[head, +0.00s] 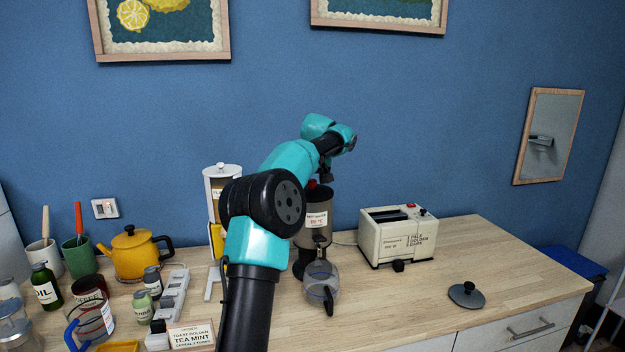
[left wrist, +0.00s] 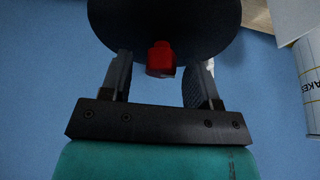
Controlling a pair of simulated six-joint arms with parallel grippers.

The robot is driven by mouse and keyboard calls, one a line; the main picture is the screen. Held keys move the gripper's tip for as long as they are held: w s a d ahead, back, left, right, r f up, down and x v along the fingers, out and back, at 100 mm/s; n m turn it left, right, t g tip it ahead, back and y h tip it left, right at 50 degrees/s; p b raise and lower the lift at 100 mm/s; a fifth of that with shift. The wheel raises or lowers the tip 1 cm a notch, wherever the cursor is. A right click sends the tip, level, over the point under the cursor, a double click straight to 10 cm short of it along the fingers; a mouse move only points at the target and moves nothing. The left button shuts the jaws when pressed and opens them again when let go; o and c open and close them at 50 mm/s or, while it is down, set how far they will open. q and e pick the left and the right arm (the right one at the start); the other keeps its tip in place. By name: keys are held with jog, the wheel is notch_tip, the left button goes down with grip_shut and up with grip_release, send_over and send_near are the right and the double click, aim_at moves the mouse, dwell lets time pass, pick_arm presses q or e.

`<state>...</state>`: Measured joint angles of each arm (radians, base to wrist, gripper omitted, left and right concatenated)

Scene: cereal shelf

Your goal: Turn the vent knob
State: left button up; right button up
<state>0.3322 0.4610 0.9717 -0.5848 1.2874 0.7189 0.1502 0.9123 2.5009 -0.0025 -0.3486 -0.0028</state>
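The red knob (head: 311,184) sits on top of a dark cylindrical urn (head: 311,236) with a white label. My left arm crosses in front of the urn and hides part of it. My left gripper (head: 326,176) is above the urn's top and points down. In the left wrist view the red knob (left wrist: 160,59) stands on the round black top (left wrist: 165,20). There the left gripper (left wrist: 157,68) is open, with one finger on each side of the knob and a gap on both sides. My right gripper is in neither view.
A cream toaster (head: 396,240) stands right of the urn, and a grey jug (head: 320,284) in front. A dark lid (head: 466,295) lies on the right of the counter. A cereal dispenser (head: 221,185), yellow teapot (head: 134,255) and several jars crowd the left. The right counter is mostly clear.

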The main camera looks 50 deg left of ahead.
pick_arm(q)
jog(key=c, duration=0.9)
jog(key=shift+m, duration=0.4)
jog(key=m, duration=0.2)
jog(key=m+t+h, duration=0.1)
jog(key=m, duration=0.1)
jog(key=shift+s+a+t, duration=0.1)
jog(key=shift+t, duration=0.2)
jog(key=m+h, duration=0.1)
jog(key=m, duration=0.3)
jog(key=shift+m+t+h, duration=0.3)
jog(key=shift+h, duration=0.1)
jog(key=m+h, duration=0.1)
jog(key=m, duration=0.3)
jog(key=shift+a+m+h, duration=0.15)
jog(key=shift+m+h, duration=0.15)
jog(key=shift+h, duration=0.1)
jog(key=shift+m+h, duration=0.6)
jog(key=shift+m, duration=1.5)
